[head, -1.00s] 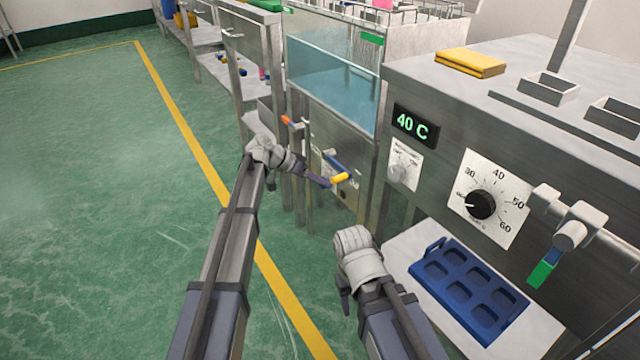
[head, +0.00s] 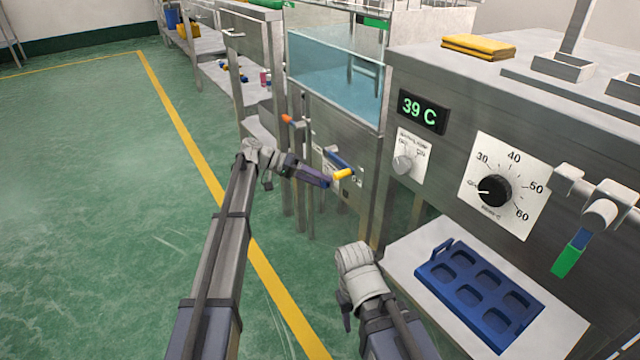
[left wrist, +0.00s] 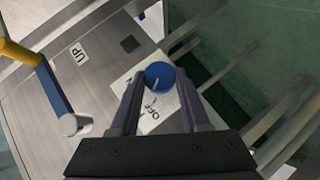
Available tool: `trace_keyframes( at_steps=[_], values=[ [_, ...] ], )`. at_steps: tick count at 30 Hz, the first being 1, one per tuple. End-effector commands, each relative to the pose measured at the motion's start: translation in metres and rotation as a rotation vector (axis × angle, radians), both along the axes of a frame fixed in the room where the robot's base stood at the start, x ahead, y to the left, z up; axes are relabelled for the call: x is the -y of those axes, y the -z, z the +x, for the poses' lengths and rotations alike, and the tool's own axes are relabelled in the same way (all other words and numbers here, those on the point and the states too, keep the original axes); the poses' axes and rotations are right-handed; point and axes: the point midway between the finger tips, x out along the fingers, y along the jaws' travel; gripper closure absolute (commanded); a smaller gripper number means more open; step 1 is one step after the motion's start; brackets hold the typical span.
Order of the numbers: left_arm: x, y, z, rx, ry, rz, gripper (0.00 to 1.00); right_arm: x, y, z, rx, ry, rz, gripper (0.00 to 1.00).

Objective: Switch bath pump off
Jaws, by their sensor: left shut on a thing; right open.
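The blue round pump knob (left wrist: 159,76) sits on a white label plate (left wrist: 150,118) marked OFF in the left wrist view. A pale pointer line shows on the knob. My left gripper (left wrist: 158,88) has its two fingers shut on the knob's sides. In the head view my left gripper (head: 326,181) reaches the low front of the tank cabinet, and the knob is hidden there. My right gripper (head: 346,316) is open and empty, low in the middle, left of the blue tray, its fingers partly hidden by its own wrist.
A blue lever with a yellow handle (head: 343,175) stands close beside my left gripper; an UP label (left wrist: 78,53) is near it. The tank (head: 330,75) is above. At right are a heater panel reading 39 C (head: 421,111) and a blue tray (head: 480,295). Open floor lies left.

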Motion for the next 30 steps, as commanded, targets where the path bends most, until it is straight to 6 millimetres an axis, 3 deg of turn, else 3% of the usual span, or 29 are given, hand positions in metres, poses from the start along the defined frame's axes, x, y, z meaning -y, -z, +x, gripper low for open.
trace_keyframes(
  at_steps=[14,15,22,30],
  values=[
    [-0.0008,0.0005,-0.0007,-0.012,0.001,-0.003,1.0,0.0,0.0014,0.0,0.0,0.0,0.0,0.5],
    [-0.0008,0.0005,-0.0007,-0.011,0.0,-0.004,0.5,0.0,0.0014,0.0,0.0,0.0,0.0,0.5],
    [-0.0004,0.0001,-0.0002,-0.01,0.0,-0.005,0.24,0.0,0.0013,0.0,0.0,0.0,0.0,0.5],
    [-0.0006,-0.0004,0.0001,-0.009,0.0,-0.007,0.24,0.0,0.0009,0.0,0.0,0.0,0.0,0.5]
  ],
)
